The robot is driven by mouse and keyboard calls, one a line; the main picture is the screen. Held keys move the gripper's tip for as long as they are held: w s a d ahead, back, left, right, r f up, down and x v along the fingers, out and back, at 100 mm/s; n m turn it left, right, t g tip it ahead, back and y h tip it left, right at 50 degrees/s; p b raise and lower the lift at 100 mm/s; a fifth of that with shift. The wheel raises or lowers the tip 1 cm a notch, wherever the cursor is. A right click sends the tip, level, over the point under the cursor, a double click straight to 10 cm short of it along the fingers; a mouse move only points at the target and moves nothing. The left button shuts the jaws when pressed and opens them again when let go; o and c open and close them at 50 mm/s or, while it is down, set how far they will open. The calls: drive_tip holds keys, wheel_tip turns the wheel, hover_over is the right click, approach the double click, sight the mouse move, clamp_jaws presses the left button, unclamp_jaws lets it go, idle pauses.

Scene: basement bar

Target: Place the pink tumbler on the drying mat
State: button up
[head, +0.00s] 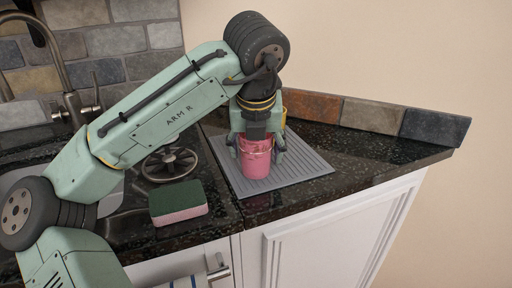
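The pink tumbler (257,160) stands upright over the front part of the grey drying mat (303,158). Its base looks to be at the mat's surface, but I cannot tell for certain whether it touches. My gripper (260,152) points down from above at the tumbler's upper part, with one finger on each side of it. I cannot tell whether the fingers press on the tumbler or stand slightly apart from it. Part of the tumbler's rim is hidden by my gripper.
A yellow thing (284,116) shows partly behind my gripper. A green and pink sponge (178,203) lies to the left, near a dark wheel-shaped object (168,164) and the sink tap (48,40). The dark counter (385,149) is clear on the right, with a low stone edge behind.

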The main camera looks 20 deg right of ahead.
drive_tip(key=shift+r, duration=0.1)
drive_tip(key=v, duration=1.2)
drive_tip(key=shift+w+r+p, duration=0.1)
drive_tip(key=shift+r+p, duration=0.05)
drive_tip(key=shift+p, duration=0.15)
